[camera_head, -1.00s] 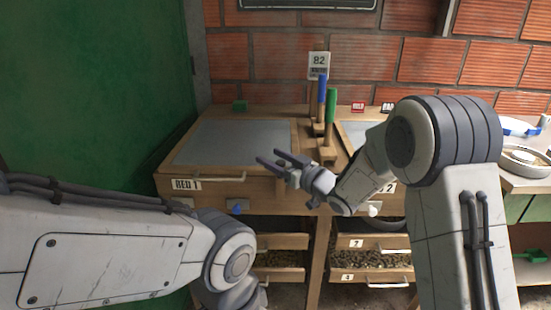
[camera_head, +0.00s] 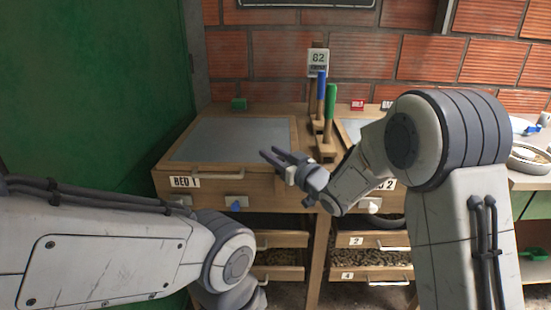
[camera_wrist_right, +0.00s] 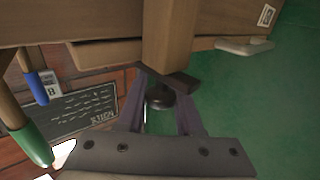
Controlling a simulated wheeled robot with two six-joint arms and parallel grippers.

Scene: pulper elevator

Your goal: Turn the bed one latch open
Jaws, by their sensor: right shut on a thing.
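Bed one is the left wooden box with a grey lid panel (camera_head: 235,139) and the BED 1 label (camera_head: 184,182). My right gripper (camera_head: 270,155) is over its right front part. In the right wrist view, which is upside down, a wooden bar (camera_wrist_right: 170,35), apparently the bed one latch, runs along the box front to a dark round end (camera_wrist_right: 160,97) between the fingers (camera_wrist_right: 160,92). The gripper is shut on it. In the head view the gripper and arm hide this bar. My left arm shows at lower left; its gripper is out of view.
A blue-handled tool (camera_head: 321,92) and a green-handled tool (camera_head: 330,105) stand right of the lid. Drawers of beans (camera_head: 375,257) sit below. A green panel (camera_head: 90,90) closes the left side.

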